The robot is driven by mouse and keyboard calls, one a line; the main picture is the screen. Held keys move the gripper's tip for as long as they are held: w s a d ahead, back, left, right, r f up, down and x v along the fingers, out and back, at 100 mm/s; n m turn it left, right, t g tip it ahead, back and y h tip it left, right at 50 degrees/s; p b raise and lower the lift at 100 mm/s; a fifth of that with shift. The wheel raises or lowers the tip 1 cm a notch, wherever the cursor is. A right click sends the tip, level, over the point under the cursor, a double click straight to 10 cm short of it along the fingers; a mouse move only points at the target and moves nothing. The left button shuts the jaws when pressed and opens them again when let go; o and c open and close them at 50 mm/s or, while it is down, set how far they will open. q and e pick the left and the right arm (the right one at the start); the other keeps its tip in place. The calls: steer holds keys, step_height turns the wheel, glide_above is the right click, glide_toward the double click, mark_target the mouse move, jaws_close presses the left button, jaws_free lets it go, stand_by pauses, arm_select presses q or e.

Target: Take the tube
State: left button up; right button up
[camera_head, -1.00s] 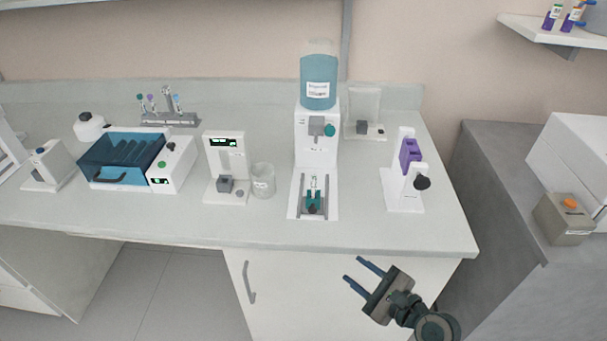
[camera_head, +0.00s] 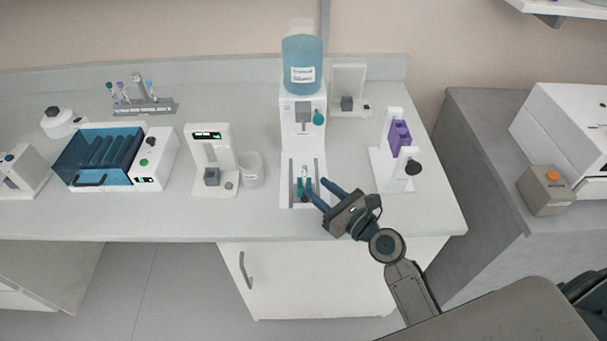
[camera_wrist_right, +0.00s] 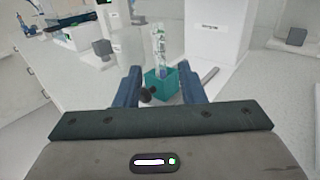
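A clear tube (camera_wrist_right: 159,45) with a label stands upright in a small teal holder (camera_wrist_right: 162,85) in the right wrist view. In the head view the tube (camera_head: 304,172) and its holder sit on the white base track of the dispenser with the blue bottle. My right gripper (camera_head: 317,190) reaches in from the right with its blue fingers at the near side of the holder. In the wrist view its fingers (camera_wrist_right: 160,86) are apart, with the holder and tube between and beyond them; nothing is gripped. My left gripper is not in view.
The dispenser (camera_head: 302,130) rises behind the tube. A clear beaker (camera_head: 250,170) and a white device (camera_head: 211,160) stand to its left. A stand with a purple block (camera_head: 399,137) is to the right. The front counter is mostly clear.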

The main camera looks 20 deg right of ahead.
mark_target(307, 179)
steer(key=shift+x, duration=0.85)
steer(key=p+x, duration=0.1)
steer(key=x, duration=0.3)
steer(key=shift+w+r+p, duration=0.1)
steer(key=shift+r+p, duration=0.15)
steer(key=shift+p, duration=0.15)
steer(key=shift+w+a+f, duration=0.15)
steer(key=shift+w, duration=0.05)
jaws_close()
